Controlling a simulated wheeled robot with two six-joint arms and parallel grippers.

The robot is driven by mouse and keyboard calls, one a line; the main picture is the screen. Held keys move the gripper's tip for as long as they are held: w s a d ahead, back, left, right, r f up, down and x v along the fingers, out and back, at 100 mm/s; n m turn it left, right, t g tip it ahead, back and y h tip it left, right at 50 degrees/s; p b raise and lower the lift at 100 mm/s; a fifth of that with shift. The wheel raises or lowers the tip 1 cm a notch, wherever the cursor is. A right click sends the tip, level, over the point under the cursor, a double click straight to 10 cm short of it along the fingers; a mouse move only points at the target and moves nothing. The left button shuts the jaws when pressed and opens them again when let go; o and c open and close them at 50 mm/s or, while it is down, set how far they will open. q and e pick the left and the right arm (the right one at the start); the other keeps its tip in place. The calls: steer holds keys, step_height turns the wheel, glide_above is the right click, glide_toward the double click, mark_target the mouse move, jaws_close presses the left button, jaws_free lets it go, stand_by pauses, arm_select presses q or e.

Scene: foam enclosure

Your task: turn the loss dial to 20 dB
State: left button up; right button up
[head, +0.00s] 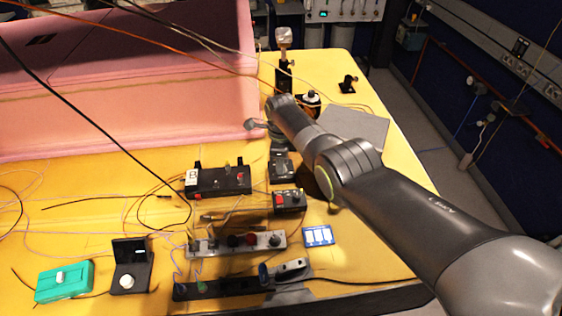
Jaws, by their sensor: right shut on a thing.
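My right arm comes in from the lower right, and its wrist bends down above the middle of the yellow table (120,178). My right gripper (279,152) is mostly hidden by its own wrist. It is shut at a small dark box (282,171); the part it holds is hidden, and I cannot read any scale or dial mark there. I cannot tell for certain which device carries the loss dial. A green box with a pale knob (63,279) and a black bracket with a white knob (130,278) stand at the front left. My left gripper is not in view.
A black box (219,181) and a small box with a red button (289,201) stand close to the gripper. A strip with several knobs (238,243) lies in front. Loose cables cross the table. A pink foam enclosure (120,75) stands behind; a grey plate (357,131) lies at right.

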steer(key=shift+w+r, duration=0.1)
steer(key=o, duration=1)
steer(key=shift+r+p, duration=0.3)
steer(key=shift+r, duration=0.1)
step_height(320, 180, up, 5)
steer(key=shift+f+p, duration=0.1)
steer(key=shift+p, duration=0.85)
step_height(320, 180, up, 12)
steer(key=b, duration=0.2)
steer(key=shift+f, duration=0.15)
